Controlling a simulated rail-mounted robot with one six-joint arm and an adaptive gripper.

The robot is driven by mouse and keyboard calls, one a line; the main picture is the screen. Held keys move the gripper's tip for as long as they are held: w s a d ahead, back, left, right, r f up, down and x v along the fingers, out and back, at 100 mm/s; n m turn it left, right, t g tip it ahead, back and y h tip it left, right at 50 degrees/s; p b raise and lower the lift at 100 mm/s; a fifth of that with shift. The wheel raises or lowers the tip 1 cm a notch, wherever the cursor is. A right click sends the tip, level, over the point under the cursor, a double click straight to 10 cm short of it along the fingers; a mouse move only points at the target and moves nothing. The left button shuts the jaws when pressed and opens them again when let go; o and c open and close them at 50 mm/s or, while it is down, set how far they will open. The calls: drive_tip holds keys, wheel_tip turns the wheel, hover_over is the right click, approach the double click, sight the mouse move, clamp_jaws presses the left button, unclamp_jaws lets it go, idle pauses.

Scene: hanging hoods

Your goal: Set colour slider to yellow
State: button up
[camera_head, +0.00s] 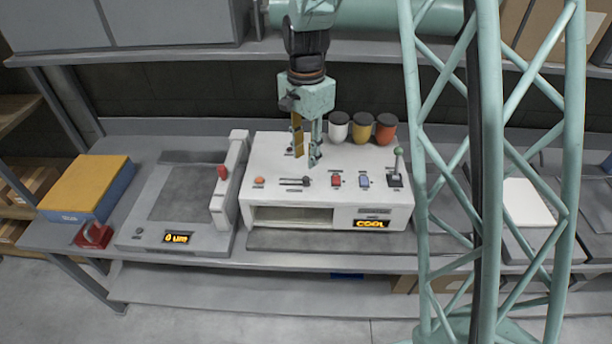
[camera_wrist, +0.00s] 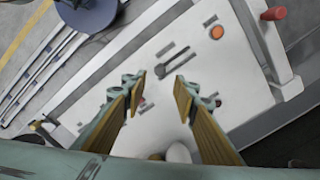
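The white machine (camera_head: 270,160) has a black slider (camera_head: 292,181) on its top, between an orange button (camera_head: 259,180) and a red switch (camera_head: 336,180). The slider knob appears to be at the right end of its slot, away from the orange button. In the wrist view the slider (camera_wrist: 168,62) lies just beyond my fingertips, with the knob near the gap. My gripper (camera_head: 305,158) is open and empty above the machine top, pointing down; its two fingers show apart in the wrist view (camera_wrist: 160,84). No yellow mark on the slider can be made out.
White, yellow and orange cups (camera_head: 362,130) stand at the machine's back right. A blue switch (camera_head: 363,181) and a lever (camera_head: 397,170) stand right of the red switch. A display (camera_head: 370,224) reads "COOL". A grey press (camera_head: 180,205) with a red-knobbed arm stands to the left.

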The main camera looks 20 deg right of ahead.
sight(306, 178)
drive_tip(key=shift+f+p, duration=0.3)
drive_tip(key=shift+f, duration=4.25)
clamp_jaws()
